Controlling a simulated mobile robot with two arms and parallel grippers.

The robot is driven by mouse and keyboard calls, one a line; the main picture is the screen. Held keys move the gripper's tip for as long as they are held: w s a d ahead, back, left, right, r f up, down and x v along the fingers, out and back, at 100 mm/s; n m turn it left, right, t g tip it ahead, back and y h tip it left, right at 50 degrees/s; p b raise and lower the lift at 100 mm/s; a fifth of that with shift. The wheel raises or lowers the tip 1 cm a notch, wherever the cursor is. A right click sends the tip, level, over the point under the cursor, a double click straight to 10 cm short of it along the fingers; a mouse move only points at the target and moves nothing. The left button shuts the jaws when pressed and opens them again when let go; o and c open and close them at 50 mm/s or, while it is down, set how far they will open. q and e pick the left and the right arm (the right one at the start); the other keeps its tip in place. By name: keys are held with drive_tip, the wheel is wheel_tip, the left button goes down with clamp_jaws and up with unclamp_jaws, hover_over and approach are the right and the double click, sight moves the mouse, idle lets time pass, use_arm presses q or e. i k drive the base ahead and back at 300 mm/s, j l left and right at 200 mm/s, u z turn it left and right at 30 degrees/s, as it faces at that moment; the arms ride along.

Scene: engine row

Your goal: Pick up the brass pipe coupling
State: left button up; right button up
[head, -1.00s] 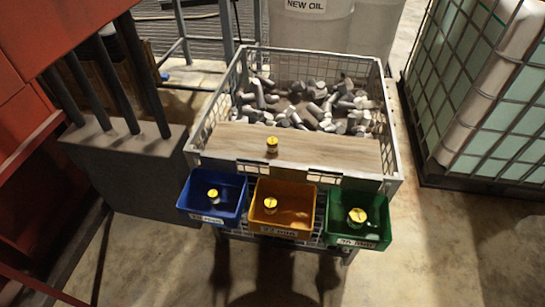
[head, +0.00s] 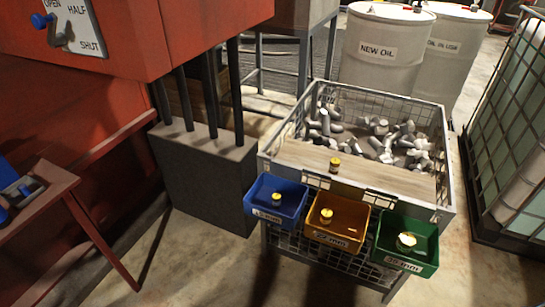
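A small brass pipe coupling (head: 335,165) stands upright on the wooden board (head: 300,155) across the front of the wire crate. I cannot tell from the view which of these the task's coupling is. Neither of my grippers shows in the head view.
The wire crate (head: 452,190) holds grey pipe fittings. White oil drums (head: 385,55) stand behind it, a caged tank (head: 515,150) at right. A red machine (head: 150,35) with a lever panel and a red table (head: 45,195) are at left. Concrete floor lies open in front.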

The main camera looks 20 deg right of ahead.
sight(335, 165)
drive_tip(key=l+u, duration=0.25)
drive_tip(key=l, duration=0.6)
drive_tip(key=l+u, duration=0.25)
drive_tip(key=l, duration=0.65)
drive_tip(key=k+l+u, duration=0.1)
drive_tip(key=l+u, duration=0.15)
drive_tip(key=l, duration=0.55)
